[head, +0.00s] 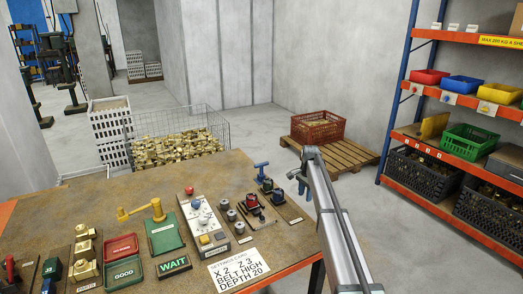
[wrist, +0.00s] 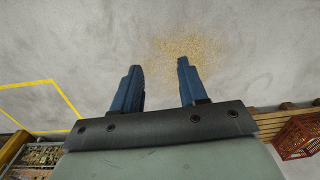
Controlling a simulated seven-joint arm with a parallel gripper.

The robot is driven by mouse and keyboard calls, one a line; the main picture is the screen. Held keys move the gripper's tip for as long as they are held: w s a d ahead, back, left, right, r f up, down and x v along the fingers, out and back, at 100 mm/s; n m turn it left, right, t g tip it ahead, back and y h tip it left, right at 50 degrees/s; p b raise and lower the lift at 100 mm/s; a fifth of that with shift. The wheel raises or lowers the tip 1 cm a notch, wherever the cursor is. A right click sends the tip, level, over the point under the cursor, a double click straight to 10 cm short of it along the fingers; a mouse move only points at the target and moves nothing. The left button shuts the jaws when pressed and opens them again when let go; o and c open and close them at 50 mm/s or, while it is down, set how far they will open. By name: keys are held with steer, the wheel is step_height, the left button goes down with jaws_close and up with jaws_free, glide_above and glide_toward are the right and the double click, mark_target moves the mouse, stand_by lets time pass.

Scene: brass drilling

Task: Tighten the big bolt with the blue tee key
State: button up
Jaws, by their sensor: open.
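A blue tee key (head: 261,169) stands upright with its crossbar on top, at the back right of the bench among small dark fixtures. I cannot pick out the big bolt for sure; small fixtures with black and red parts (head: 253,204) sit just in front of the key. My gripper (head: 304,190) hangs to the right of the key, near the bench's right edge and apart from the key. In the wrist view its two blue fingers (wrist: 160,88) are spread, with nothing between them but bare floor behind.
The bench (head: 150,185) also holds a grey control box (head: 204,222) with a red button, a green block with a brass handle (head: 164,235), trays (head: 121,260) and a settings card (head: 238,270). A red crate (head: 317,127) on a pallet and shelves (head: 465,100) stand beyond.

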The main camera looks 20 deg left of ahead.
step_height(320, 180, up, 18)
glide_above(261, 165)
steer(key=w+d, duration=0.4)
steer(key=shift+m, duration=0.4)
steer(key=a, duration=0.1)
steer(key=s+a+r, duration=0.1)
steer(key=s+a, duration=0.1)
steer(key=shift+s+a+r, duration=0.15)
steer(key=shift+s+r, duration=0.1)
steer(key=shift+r, duration=0.1)
steer(key=shift+s+a+r, duration=0.2)
steer(key=shift+s+a, duration=0.05)
steer(key=shift+a, duration=0.15)
steer(key=shift+f, duration=3.95)
steer(key=shift+c, duration=0.2)
jaws_close()
